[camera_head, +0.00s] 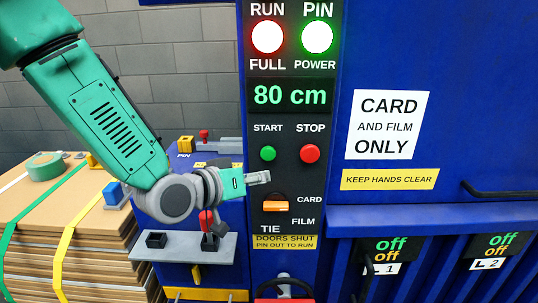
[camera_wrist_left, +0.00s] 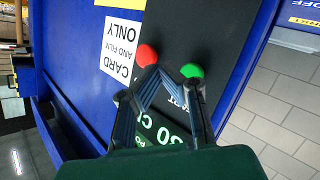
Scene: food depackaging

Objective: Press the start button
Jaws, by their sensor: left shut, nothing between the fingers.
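The green start button (camera_head: 268,153) sits on the black control panel under the START label, left of the red stop button (camera_head: 310,153). My left gripper (camera_head: 259,177) is shut and empty, its tip a little below the start button in the head view. In the left wrist view, the shut fingers (camera_wrist_left: 163,76) point at the panel, with the green start button (camera_wrist_left: 192,71) to the right of the tips and the red stop button (camera_wrist_left: 147,54) to the upper left. I cannot tell whether the fingers touch the panel. My right gripper is not in view.
An orange CARD/FILM switch (camera_head: 276,206) is just below my left gripper. A display (camera_head: 291,95) reading 80 cm and lit RUN and PIN lamps are above. A grey shelf (camera_head: 185,246) juts out left of the panel. Strapped cardboard (camera_head: 85,238) is stacked at left.

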